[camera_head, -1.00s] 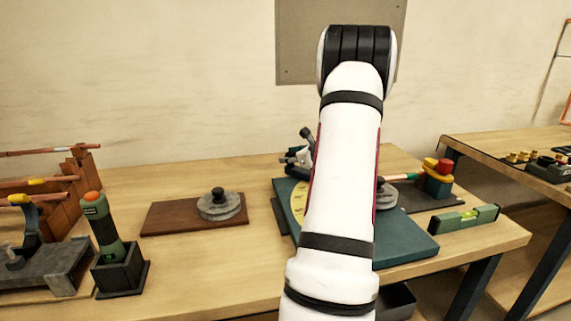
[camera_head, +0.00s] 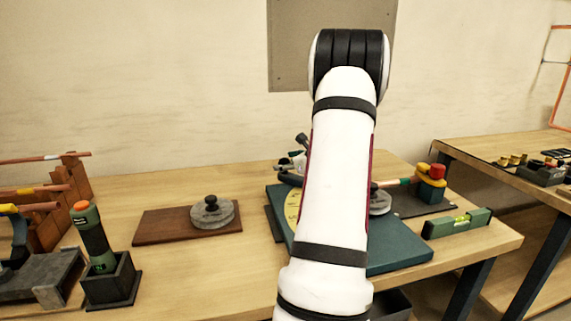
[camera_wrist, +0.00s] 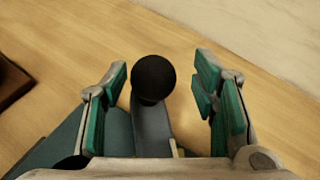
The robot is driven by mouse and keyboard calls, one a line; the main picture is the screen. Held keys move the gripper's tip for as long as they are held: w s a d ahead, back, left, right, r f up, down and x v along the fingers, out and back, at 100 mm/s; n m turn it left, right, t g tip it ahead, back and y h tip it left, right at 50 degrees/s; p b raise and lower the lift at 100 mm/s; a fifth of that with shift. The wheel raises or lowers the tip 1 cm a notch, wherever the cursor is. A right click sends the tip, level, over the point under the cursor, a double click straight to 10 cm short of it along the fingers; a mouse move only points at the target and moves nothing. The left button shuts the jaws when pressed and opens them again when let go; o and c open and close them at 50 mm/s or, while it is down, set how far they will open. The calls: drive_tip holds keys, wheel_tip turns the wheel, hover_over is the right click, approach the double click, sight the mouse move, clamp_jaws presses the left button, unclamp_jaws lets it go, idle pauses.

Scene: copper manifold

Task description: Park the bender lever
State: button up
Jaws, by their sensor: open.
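The bender stands on a teal base plate (camera_head: 405,253) with a yellow dial (camera_head: 292,207), largely hidden behind my arm in the head view. In the wrist view the bender lever (camera_wrist: 152,130) is a dark grey bar ending in a black ball knob (camera_wrist: 153,78). My gripper (camera_wrist: 160,92) is open, with a teal-padded finger on each side of the lever and knob. Gaps show on both sides, so the pads appear apart from it. In the head view the gripper is mostly hidden by my arm.
A brown board (camera_head: 160,226) with a grey knobbed disc (camera_head: 212,213) lies left of the bender. A green tool in a dark holder (camera_head: 110,280) stands farther left. A green level (camera_head: 457,222) and a red-and-yellow block (camera_head: 431,184) are at right. Wood between board and bender is clear.

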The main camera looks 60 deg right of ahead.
drive_tip(key=v, duration=1)
drive_tip(key=shift+s+r, duration=0.15)
drive_tip(key=shift+s, duration=0.2)
drive_tip(key=shift+w+a, duration=0.1)
drive_tip(key=shift+a, duration=0.1)
